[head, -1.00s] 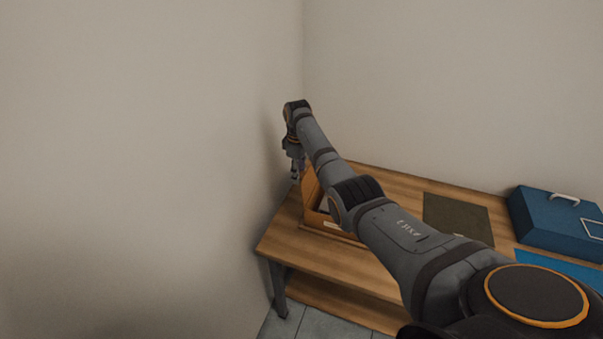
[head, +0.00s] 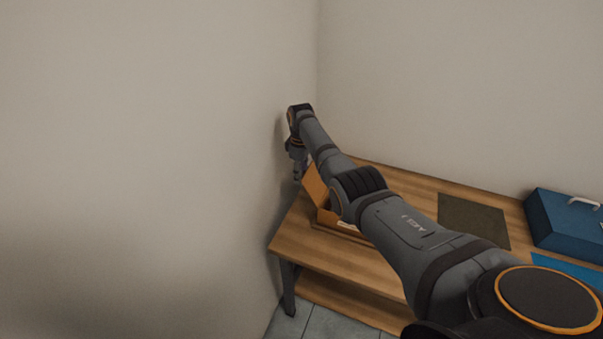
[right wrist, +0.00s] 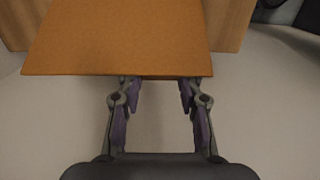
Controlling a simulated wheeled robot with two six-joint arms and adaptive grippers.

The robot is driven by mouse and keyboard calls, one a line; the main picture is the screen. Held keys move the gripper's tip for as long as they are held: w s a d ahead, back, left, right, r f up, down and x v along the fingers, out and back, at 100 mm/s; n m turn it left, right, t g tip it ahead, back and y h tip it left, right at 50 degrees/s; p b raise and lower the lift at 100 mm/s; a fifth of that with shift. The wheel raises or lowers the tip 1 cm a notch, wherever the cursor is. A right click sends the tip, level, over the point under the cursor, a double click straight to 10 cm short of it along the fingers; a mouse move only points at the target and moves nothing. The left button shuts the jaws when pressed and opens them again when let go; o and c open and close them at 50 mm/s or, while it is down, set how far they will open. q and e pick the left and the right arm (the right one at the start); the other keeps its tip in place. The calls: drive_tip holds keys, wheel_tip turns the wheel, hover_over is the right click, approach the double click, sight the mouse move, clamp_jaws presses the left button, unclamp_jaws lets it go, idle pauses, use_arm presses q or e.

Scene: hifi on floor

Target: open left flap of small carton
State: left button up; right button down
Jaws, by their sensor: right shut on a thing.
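The small carton (head: 342,223) sits on the wooden table near the left wall, mostly hidden behind my right arm. Its left flap (head: 314,184) stands up and leans outward to the left. In the right wrist view the flap (right wrist: 120,42) is a flat orange-brown panel with its free edge at the fingertips. My right gripper (head: 299,179) points down at the flap's outer edge, close to the wall. Its two fingers (right wrist: 158,84) are shut on the flap's edge, and the flap partly covers their tips. My left gripper is out of view.
The left wall (head: 200,150) is very close to my right wrist. On the wooden table (head: 310,242), a dark mat (head: 474,220) lies right of the carton, with a blue case (head: 565,222) and a blue sheet (head: 570,270) farther right. The table's front left is clear.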

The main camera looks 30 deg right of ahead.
drive_tip(key=shift+a, duration=0.15)
drive_tip(key=c, duration=0.8)
unclamp_jaws()
drive_tip(key=shift+w, duration=0.1)
drive_tip(key=shift+c, duration=0.2)
wheel_tip(320, 180, up, 12)
